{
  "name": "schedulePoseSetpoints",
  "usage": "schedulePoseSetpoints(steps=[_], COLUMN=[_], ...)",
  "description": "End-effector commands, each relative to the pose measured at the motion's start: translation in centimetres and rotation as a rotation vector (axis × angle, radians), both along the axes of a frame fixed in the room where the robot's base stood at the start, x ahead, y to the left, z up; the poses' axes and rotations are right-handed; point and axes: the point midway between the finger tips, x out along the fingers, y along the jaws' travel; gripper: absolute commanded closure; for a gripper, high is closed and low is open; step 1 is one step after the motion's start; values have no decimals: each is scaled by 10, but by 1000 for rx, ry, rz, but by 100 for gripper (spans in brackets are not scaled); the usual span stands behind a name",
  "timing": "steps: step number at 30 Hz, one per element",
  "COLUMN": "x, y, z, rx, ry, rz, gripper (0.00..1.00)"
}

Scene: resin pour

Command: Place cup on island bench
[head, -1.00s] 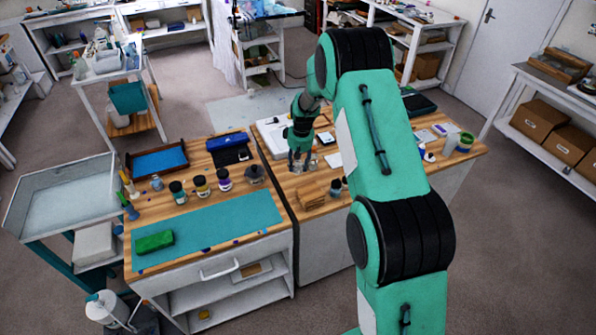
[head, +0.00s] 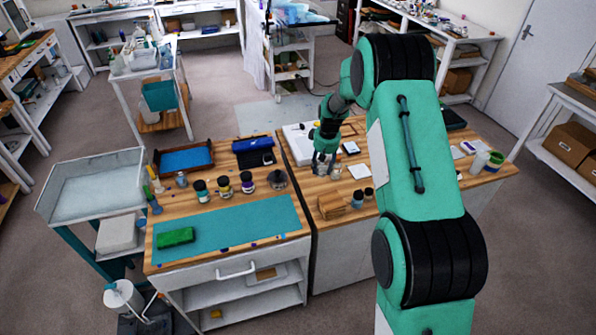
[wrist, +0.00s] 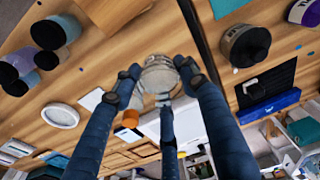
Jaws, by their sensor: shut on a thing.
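In the wrist view a small clear cup (wrist: 160,76) sits between the fingers of my gripper (wrist: 158,84), which is shut on it. In the head view my gripper (head: 324,160) points down over the left part of the right-hand wooden bench top (head: 343,188), close to the seam between the two benches. The cup is small there and partly hidden by the fingers. I cannot tell whether its base touches the wood or hangs just above it.
The left bench carries a teal mat (head: 235,228), a green block (head: 176,237), several dark jars (head: 224,185) and a blue tray (head: 186,160). Wooden pieces (head: 331,206) and small dark bottles (head: 357,198) stand near my gripper. A white pad (head: 358,171) lies to its right.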

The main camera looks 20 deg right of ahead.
Motion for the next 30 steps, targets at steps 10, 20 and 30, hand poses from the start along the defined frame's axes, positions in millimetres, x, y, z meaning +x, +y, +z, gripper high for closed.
schedulePoseSetpoints(steps=[10,20,30], x=[1,3,19], y=[0,12,105], z=[13,51,52], rx=[-1,0,-3], ry=[-1,0,3], rz=[0,17,141], gripper=[85,85,85])
